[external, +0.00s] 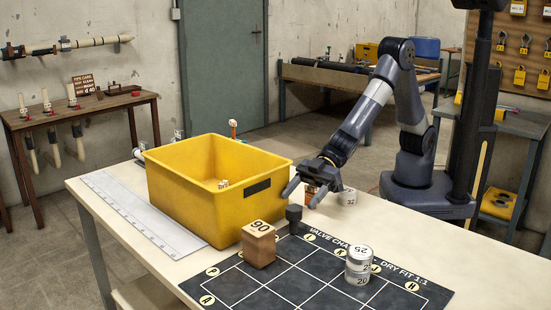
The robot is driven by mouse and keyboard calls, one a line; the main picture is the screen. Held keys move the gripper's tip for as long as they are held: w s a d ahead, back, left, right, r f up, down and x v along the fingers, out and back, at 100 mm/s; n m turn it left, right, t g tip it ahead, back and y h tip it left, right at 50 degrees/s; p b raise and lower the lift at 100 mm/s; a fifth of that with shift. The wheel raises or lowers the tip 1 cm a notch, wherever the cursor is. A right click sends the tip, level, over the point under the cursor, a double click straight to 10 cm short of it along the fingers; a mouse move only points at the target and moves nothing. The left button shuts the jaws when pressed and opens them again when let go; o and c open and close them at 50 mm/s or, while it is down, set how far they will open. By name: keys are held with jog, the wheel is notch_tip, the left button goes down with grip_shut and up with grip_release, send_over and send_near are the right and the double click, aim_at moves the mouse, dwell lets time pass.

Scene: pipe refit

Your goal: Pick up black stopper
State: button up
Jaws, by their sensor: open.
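A small black block, which looks like the black stopper (294,215), stands at the far edge of the dark chart mat (220,291), behind the wooden block. My gripper (301,193) is open, just above and behind the black piece, with its fingers pointing toward the front left. I see nothing held between the fingers. A brownish-orange piece (310,197) shows partly behind the fingers. Whether a finger touches the black piece cannot be told from this view.
A yellow bin (215,215) stands close left of my gripper. A wooden block marked 90 (259,245) stands in front of the stopper. Silver cylinders (358,266) are stacked on the mat. A long ruler (130,208) lies left.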

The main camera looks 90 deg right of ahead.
aim_at(294, 208)
jog(key=a+f, duration=0.1)
jog(key=w+a+f, duration=0.1)
jog(key=shift+w+a, duration=0.2)
jog(key=shift+a, duration=0.2)
jog(key=shift+w+a+f, duration=0.25)
jog(key=shift+w+a, duration=0.2)
jog(key=shift+a, duration=0.05)
jog(key=c, duration=1)
jog(key=shift+r, duration=0.15)
